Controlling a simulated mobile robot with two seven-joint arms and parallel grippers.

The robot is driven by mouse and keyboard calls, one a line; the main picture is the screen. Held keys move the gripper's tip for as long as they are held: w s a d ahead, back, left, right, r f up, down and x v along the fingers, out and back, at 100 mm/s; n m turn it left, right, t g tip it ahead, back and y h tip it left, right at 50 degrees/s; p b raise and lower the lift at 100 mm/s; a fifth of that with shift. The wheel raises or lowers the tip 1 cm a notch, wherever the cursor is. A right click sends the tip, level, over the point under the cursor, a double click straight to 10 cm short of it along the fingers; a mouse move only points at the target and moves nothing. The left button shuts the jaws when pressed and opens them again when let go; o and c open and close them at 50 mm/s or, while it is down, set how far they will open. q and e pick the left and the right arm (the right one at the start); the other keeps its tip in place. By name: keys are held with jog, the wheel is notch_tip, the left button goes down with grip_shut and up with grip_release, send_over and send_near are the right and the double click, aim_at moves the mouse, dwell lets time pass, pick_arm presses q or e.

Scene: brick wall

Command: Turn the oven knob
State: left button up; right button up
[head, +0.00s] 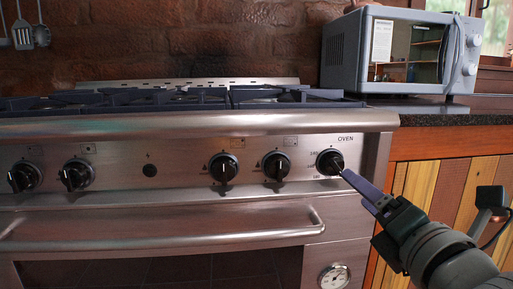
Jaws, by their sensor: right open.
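The stove's steel front panel carries a row of black knobs. The oven knob (329,161) is the rightmost one, under the printed word OVEN. My right gripper (350,176) comes in from the lower right, its fingertips at the lower right edge of the oven knob. The fingers overlap in this view, so the gap between them is hard to see. I cannot tell whether the fingertips touch the knob. My left gripper is not in view.
Other knobs (223,168) sit to the left on the same panel. The oven door handle (160,238) sticks out below. A thermometer dial (334,276) is at the lower right. A microwave (400,50) stands on the dark counter at the right. Utensils hang at the upper left.

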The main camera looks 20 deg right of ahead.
aim_at(337, 170)
jog(key=b+x, duration=0.3)
jog(key=x, duration=0.5)
jog(key=shift+w+f, duration=0.15)
jog(key=shift+x, duration=0.75)
jog(key=shift+d, duration=0.1)
jog(key=shift+c, duration=0.3)
grip_shut()
